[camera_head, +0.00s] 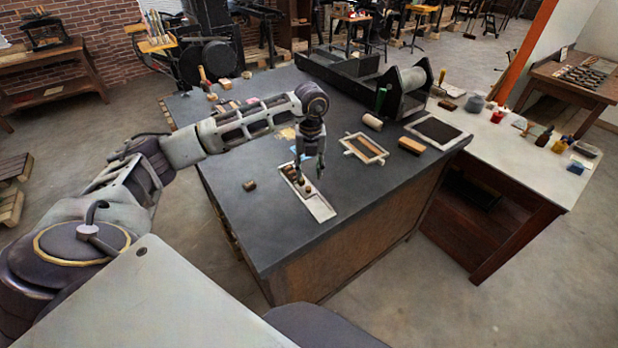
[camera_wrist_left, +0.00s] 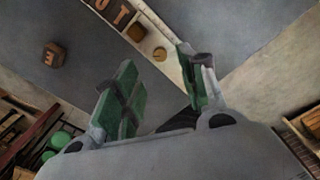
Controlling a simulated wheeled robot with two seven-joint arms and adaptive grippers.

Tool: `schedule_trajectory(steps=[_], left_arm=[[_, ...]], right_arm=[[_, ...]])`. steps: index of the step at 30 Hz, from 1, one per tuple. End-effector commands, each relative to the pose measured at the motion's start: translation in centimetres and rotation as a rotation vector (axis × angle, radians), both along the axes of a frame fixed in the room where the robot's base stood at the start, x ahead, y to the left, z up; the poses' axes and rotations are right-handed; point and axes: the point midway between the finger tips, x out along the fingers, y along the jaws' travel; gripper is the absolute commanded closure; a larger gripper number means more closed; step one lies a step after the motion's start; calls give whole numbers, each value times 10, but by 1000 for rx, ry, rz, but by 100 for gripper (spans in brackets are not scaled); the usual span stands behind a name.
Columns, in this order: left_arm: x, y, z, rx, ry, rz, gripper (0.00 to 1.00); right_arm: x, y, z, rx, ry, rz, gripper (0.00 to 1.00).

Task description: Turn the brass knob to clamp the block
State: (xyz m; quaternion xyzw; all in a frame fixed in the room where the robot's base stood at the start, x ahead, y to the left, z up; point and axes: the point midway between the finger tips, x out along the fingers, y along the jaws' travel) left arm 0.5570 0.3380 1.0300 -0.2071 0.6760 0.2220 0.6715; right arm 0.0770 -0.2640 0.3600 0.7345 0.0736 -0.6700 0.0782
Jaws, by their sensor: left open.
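A pale narrow tray (camera_head: 320,209) lies on the dark tabletop, with small blocks in its far part. In the left wrist view its pale strip (camera_wrist_left: 174,72) holds letter blocks (camera_wrist_left: 121,15), a plain brown block (camera_wrist_left: 136,33) and a small round brass knob (camera_wrist_left: 160,53). My left gripper (camera_head: 308,168) is above the tray, fingers pointing down. In the wrist view its green-padded fingers (camera_wrist_left: 157,68) are apart and empty, and the knob shows between their tips. I cannot tell how far below them it is. My right gripper is not in view.
A loose block marked E (camera_wrist_left: 54,55) lies left of the tray. A framed plate (camera_head: 376,141), a wooden block (camera_head: 411,145) and a roller press (camera_head: 411,80) stand on the right.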

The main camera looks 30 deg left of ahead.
Motion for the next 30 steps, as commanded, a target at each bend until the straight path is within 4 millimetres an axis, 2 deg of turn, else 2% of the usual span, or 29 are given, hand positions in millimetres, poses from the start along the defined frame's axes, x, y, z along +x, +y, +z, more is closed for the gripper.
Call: schedule_trajectory(steps=[6,12,30], left_arm=[[1,-1,30,0,-2,0,58],[1,-1,45,-1,-1,-1,58],[-2,-1,45,0,12,-1,58]], right_arm=[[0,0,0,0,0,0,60],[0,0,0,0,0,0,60],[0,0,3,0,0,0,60]])
